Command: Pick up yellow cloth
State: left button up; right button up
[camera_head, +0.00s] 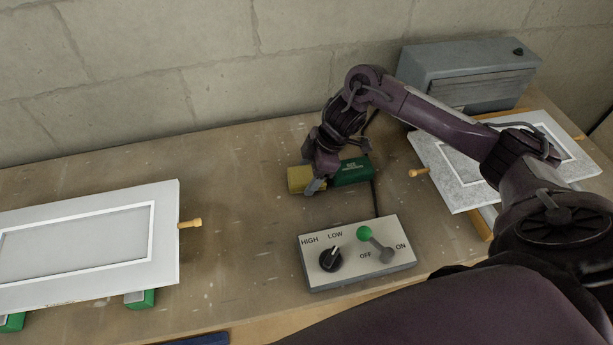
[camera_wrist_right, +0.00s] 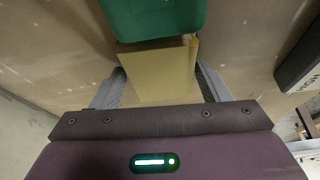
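The yellow cloth (camera_head: 300,179) shows as a yellow, block-like piece on the bench, at the left end of a green block (camera_head: 352,171). My right gripper (camera_head: 316,186) is over it, pointing down. In the right wrist view the yellow cloth (camera_wrist_right: 160,72) lies between the two spread fingers of my right gripper (camera_wrist_right: 158,80), with the green block (camera_wrist_right: 153,18) just beyond it. The fingers stand at either side of the cloth; I cannot tell whether they touch it. My left gripper is not in view.
A control box (camera_head: 357,255) with a black dial and a green-knobbed lever stands in front of the cloth. A white framed panel (camera_head: 168,232) lies at left, another panel (camera_head: 448,177) at right. A grey metal box (camera_head: 440,65) stands at the back wall.

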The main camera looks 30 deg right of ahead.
aim_at(309, 173)
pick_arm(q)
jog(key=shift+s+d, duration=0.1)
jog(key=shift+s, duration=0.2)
pick_arm(e)
jog(key=c, duration=0.7)
